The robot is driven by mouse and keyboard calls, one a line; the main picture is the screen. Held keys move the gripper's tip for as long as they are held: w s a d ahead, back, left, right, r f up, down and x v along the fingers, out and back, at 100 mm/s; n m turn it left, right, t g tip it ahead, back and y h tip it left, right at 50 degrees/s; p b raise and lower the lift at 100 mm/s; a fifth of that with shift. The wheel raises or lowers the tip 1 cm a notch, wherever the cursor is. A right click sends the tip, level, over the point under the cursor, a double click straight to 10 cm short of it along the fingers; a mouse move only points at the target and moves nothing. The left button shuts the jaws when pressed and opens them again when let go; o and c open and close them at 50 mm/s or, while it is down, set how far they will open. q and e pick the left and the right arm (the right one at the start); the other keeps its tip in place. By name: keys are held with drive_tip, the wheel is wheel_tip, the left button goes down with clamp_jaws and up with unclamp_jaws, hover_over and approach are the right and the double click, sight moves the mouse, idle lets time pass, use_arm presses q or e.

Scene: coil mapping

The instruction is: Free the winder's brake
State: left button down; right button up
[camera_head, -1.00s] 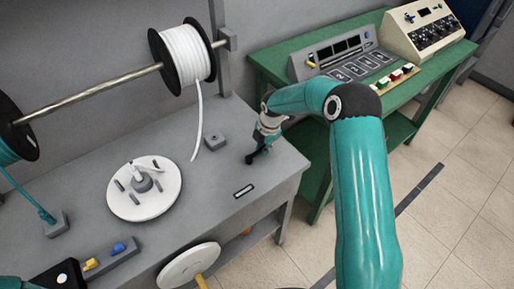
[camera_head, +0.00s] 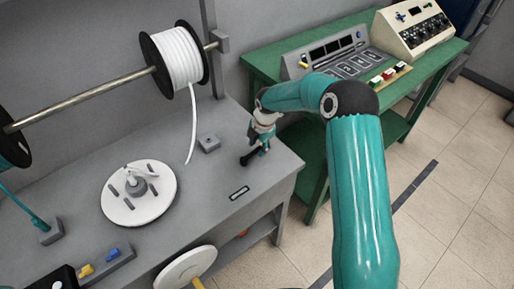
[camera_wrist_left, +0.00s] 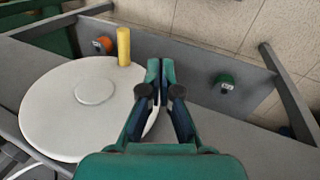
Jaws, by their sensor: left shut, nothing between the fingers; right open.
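The winder shows as a white disc with pegs (camera_head: 138,193) on the grey bench and a white wheel with a yellow handle (camera_head: 185,268) on its front. In the left wrist view the wheel (camera_wrist_left: 70,120) and its upright yellow handle (camera_wrist_left: 124,46) lie left of my left gripper (camera_wrist_left: 161,70), which is shut and empty, its fingers over the wheel's right edge. An orange knob (camera_wrist_left: 103,45) and a green knob (camera_wrist_left: 225,82) sit on the bench front; I cannot tell which part is the brake. My right gripper (camera_head: 252,157) is open above the bench's right end.
A spool of white cable (camera_head: 181,57) hangs on a rod (camera_head: 85,95) over the bench. A green table (camera_head: 262,72) with control panels stands at the back right.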

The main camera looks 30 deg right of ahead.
wheel_tip(320, 180, up, 10)
drive_tip(key=s, duration=0.2)
drive_tip(key=shift+d, duration=0.1)
idle(0.5)
